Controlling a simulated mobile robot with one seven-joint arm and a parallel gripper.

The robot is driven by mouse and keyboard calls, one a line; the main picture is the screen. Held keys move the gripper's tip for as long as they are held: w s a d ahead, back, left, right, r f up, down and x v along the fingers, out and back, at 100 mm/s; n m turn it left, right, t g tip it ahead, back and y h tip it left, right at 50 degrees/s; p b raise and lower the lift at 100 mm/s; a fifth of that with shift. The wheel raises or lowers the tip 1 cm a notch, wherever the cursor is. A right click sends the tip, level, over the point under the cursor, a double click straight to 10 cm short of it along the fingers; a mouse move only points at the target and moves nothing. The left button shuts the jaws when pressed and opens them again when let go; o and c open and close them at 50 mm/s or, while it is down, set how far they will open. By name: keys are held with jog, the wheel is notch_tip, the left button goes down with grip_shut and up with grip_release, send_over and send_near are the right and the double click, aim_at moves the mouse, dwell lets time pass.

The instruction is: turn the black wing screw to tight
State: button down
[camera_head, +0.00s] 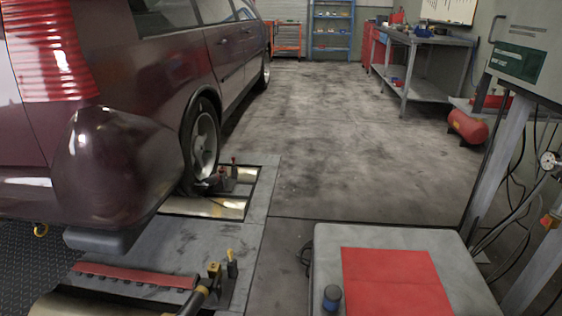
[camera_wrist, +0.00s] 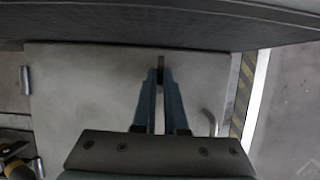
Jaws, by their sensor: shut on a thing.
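My gripper (camera_wrist: 161,78) shows only in the wrist view. Its two blue-grey fingers come close together at the tips, shut on a small, narrow dark thing. This looks like the black wing screw (camera_wrist: 161,63), standing out just past the fingertips against a grey panel (camera_wrist: 90,85). Most of it is hidden between the fingers, so its turn angle and tightness cannot be told. In the head view I cannot make out the gripper or the wing screw.
A dark overhanging edge (camera_wrist: 160,25) crosses the top of the wrist view. A yellow-black stripe (camera_wrist: 241,90) borders the panel at right. In the head view, a maroon car (camera_head: 110,120) stands on rollers at left, and a grey cart top (camera_head: 330,250) is in front.

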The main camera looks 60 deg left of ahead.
jog(key=shift+m, duration=0.4)
jog(key=shift+w+a+r+m+g+h+p, duration=0.15)
jog(key=shift+m+g+h+p, duration=0.25)
jog(key=shift+m+p, duration=0.45)
jog(key=m+g, duration=0.1)
jog(key=m, duration=0.4)
jog(key=shift+w+g+h, duration=0.2)
jog(key=shift+g+h, duration=0.2)
jog(key=m+g, duration=0.1)
jog(key=m, duration=0.3)
jog(key=shift+w+f+g, duration=0.15)
jog(key=shift+f+g, duration=0.05)
jog(key=shift+g, duration=0.2)
jog(key=shift+w+m+g+y, duration=0.15)
jog(key=shift+m+g, duration=0.25)
jog(key=shift+m, duration=0.8)
jog(key=shift+m+g+y, duration=0.25)
jog(key=shift+m+g, duration=0.15)
jog(key=shift+m, duration=0.75)
jog(key=c, duration=1)
grip_release()
jog(key=shift+o, duration=0.2)
